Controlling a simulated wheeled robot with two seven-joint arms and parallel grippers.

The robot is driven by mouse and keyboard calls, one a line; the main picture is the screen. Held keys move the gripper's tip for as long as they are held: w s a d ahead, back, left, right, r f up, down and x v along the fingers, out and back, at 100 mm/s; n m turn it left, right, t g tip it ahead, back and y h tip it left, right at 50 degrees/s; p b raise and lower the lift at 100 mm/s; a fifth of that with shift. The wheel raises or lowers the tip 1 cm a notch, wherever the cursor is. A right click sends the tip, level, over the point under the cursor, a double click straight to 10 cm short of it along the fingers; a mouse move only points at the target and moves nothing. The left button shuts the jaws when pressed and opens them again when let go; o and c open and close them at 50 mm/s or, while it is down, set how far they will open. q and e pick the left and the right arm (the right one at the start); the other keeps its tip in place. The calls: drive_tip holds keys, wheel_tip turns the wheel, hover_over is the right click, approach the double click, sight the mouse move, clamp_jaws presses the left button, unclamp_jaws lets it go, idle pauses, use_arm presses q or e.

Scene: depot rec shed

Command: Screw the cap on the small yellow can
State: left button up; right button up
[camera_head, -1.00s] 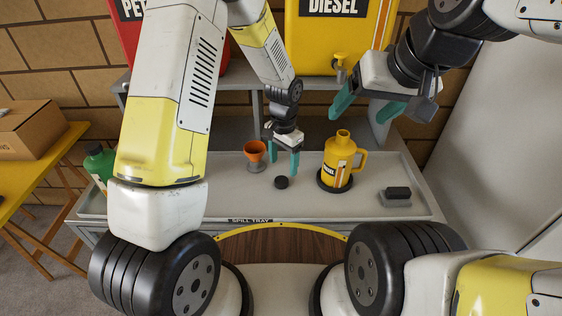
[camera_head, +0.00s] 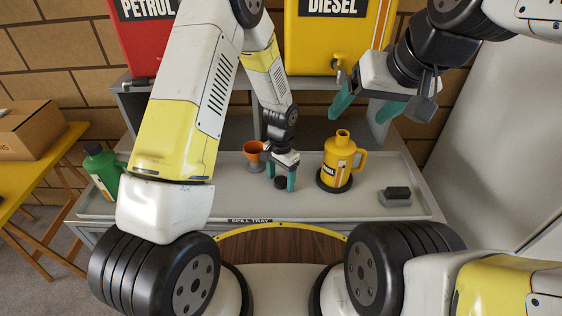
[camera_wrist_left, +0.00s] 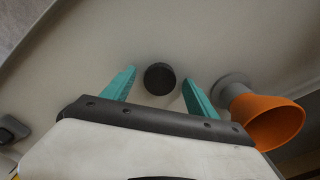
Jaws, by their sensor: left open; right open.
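The small yellow can (camera_head: 339,160) has a handle on its right side and an open, uncapped neck. It stands upright on a dark round base in the spill tray. The black round cap (camera_head: 281,182) lies on the tray to the can's left. My left gripper (camera_head: 281,184) is open and low over the tray, its teal fingers on either side of the cap. In the left wrist view the cap (camera_wrist_left: 160,78) sits between the fingertips, with a gap to each. My right gripper (camera_head: 366,108) is open and empty, above and right of the can.
An orange funnel (camera_head: 253,152) on a grey stand is just left of my left gripper. A green bottle (camera_head: 101,170) is at the tray's left end. A dark block (camera_head: 397,194) is on the right. The spill tray (camera_head: 225,205) is clear in front.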

sight(281, 183)
use_arm(q)
drive_tip(key=shift+c, duration=0.5)
drive_tip(key=c, duration=1.3)
drive_tip(key=shift+r, duration=0.1)
drive_tip(key=shift+r, duration=0.5)
drive_tip(key=r, duration=0.1)
drive_tip(key=s+r, duration=0.1)
drive_tip(key=shift+s+r, duration=0.1)
drive_tip(key=shift+r, duration=0.2)
drive_tip(key=s+a, duration=0.1)
drive_tip(key=s, duration=0.8)
drive_tip(key=s+a+r, duration=0.1)
drive_tip(key=s, duration=0.4)
drive_tip(key=shift+s+a+r, duration=0.1)
drive_tip(key=shift+s+a, duration=0.2)
